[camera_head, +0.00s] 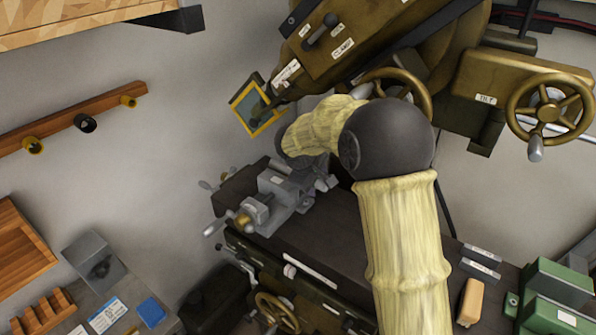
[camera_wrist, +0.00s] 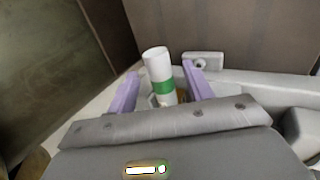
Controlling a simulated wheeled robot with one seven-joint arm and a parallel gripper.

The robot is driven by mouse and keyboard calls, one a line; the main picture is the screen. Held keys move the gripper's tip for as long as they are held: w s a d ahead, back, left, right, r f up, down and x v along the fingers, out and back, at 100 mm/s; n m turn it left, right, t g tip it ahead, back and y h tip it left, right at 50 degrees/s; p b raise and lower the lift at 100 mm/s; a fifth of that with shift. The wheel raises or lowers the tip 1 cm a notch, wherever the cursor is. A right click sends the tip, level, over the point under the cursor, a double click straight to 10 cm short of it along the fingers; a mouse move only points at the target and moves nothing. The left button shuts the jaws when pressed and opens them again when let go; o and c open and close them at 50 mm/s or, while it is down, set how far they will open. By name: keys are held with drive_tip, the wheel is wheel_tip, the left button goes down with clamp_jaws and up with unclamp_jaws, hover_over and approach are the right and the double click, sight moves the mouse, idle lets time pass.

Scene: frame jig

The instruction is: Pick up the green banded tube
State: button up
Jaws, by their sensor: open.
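The green banded tube (camera_wrist: 157,64) is white with a green band around its lower part. In the wrist view it stands slightly tilted in the picture, between the two purple fingers of my gripper (camera_wrist: 160,72). The fingers are open, with a gap visible on each side of the tube. Its lower end is partly hidden by the gripper body. In the head view my arm covers the area around the gripper, and I cannot make out the tube there.
A grey vise (camera_head: 283,196) sits on the dark machine table (camera_head: 325,236) beside my arm's end. A brass-coloured machine head (camera_head: 375,38) with a handwheel (camera_head: 549,108) hangs above. A green box (camera_head: 556,296) and an orange block (camera_head: 470,301) stand at lower right.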

drive_tip(key=shift+c, duration=0.4)
clamp_jaws()
drive_tip(key=shift+s+r+b, duration=0.1)
drive_tip(key=shift+r+b, duration=0.1)
drive_tip(key=shift+b, duration=0.2)
drive_tip(key=shift+a+r+b, duration=0.15)
drive_tip(key=shift+r+b, duration=0.1)
drive_tip(key=shift+b, duration=0.05)
wheel_tip(320, 180, up, 6)
drive_tip(key=b, duration=0.2)
drive_tip(key=s+a+b, duration=0.3)
drive_tip(key=s+a, duration=0.2)
drive_tip(key=s, duration=0.3)
drive_tip(key=s+a+b, duration=0.3)
drive_tip(key=s+a, duration=0.2)
drive_tip(key=s, duration=0.3)
drive_tip(key=shift+s+a, duration=0.3)
drive_tip(key=shift+a, duration=0.1)
